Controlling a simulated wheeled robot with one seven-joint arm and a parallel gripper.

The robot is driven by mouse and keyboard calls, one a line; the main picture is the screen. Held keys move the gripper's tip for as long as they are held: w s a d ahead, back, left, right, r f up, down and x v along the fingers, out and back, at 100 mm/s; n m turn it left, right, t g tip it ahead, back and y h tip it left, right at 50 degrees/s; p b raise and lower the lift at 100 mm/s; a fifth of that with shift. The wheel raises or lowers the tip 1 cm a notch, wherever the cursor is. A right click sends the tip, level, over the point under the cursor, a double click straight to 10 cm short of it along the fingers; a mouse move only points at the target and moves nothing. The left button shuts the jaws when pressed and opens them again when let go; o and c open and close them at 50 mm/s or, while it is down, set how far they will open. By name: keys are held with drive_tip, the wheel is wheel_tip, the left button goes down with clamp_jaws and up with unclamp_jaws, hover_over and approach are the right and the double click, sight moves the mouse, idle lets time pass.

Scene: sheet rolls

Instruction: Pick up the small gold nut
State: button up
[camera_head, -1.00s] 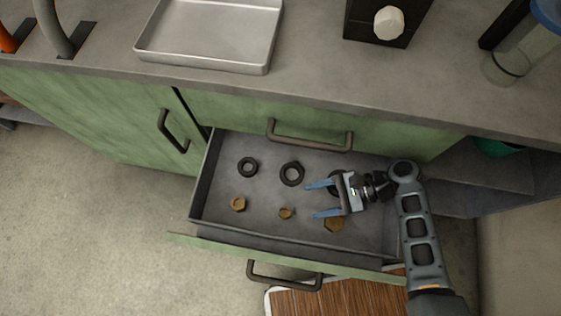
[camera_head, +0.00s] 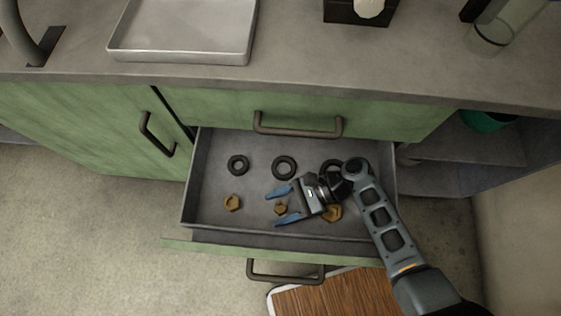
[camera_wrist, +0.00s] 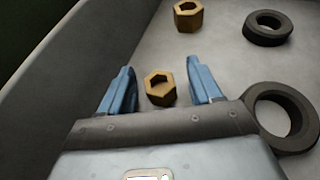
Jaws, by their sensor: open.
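The small gold nut (camera_head: 281,209) lies on the floor of the open drawer (camera_head: 212,222). In the wrist view the small gold nut (camera_wrist: 160,88) sits between the two blue fingers, with a gap on each side. My gripper (camera_head: 281,206) is open, its fingers pointing left in the head view; it also shows in the wrist view (camera_wrist: 162,84). A larger gold nut (camera_head: 233,203) lies to the left, seen beyond the fingers in the wrist view (camera_wrist: 188,17). Another gold nut (camera_head: 332,213) is partly hidden under my arm.
Black rings (camera_head: 238,165) and (camera_head: 284,168) lie toward the back of the drawer; another is partly behind my wrist. Drawer walls surround the parts. A metal tray (camera_head: 183,58) stands on the counter above.

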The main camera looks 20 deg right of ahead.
drive_tip(key=shift+c, duration=0.2)
drive_tip(key=c, duration=1)
